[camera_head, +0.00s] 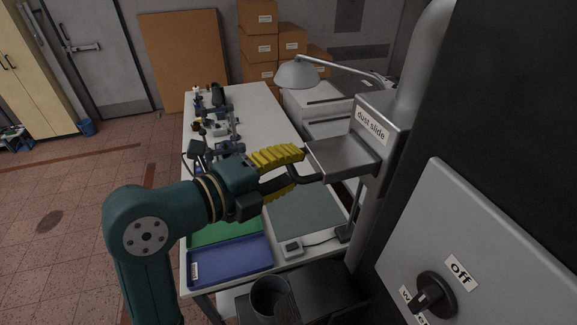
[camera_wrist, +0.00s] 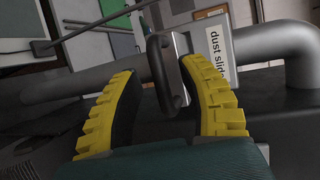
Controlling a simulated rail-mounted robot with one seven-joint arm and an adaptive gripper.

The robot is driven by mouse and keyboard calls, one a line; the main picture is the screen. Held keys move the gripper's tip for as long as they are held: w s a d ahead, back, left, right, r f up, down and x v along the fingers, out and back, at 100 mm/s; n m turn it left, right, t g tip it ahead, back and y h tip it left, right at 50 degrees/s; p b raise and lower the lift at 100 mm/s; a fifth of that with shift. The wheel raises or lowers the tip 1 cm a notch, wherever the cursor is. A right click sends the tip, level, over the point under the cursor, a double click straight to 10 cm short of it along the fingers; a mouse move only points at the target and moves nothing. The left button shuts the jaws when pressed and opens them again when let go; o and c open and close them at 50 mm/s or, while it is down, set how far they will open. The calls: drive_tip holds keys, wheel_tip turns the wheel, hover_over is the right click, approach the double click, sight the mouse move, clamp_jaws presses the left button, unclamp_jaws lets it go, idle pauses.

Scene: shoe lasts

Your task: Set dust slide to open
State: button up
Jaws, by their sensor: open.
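The dust slide's grey housing (camera_head: 378,130), with a "dust slide" label, sits on a vertical grey pipe at right. A flat metal slide plate (camera_head: 340,156) sticks out of it to the left, with a dark handle (camera_head: 306,179) at its outer end. In the wrist view the handle (camera_wrist: 166,75) is a dark loop standing between the yellow fingers. My gripper (camera_head: 298,167) is open, its fingers on either side of the handle. The wrist view shows gaps between the handle and both fingers of my gripper (camera_wrist: 158,72). How far the plate reaches inside the housing is hidden.
Below stands a white table (camera_head: 258,117) with shoe-making items, a blue tray (camera_head: 230,260) and a grey mat (camera_head: 305,215). A lamp (camera_head: 297,75) reaches over it. A grey panel with a rotary knob (camera_head: 435,293) and an "Off" label is at lower right.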

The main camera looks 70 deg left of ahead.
drive_tip(key=v, duration=1.2)
drive_tip(key=shift+d, duration=0.1)
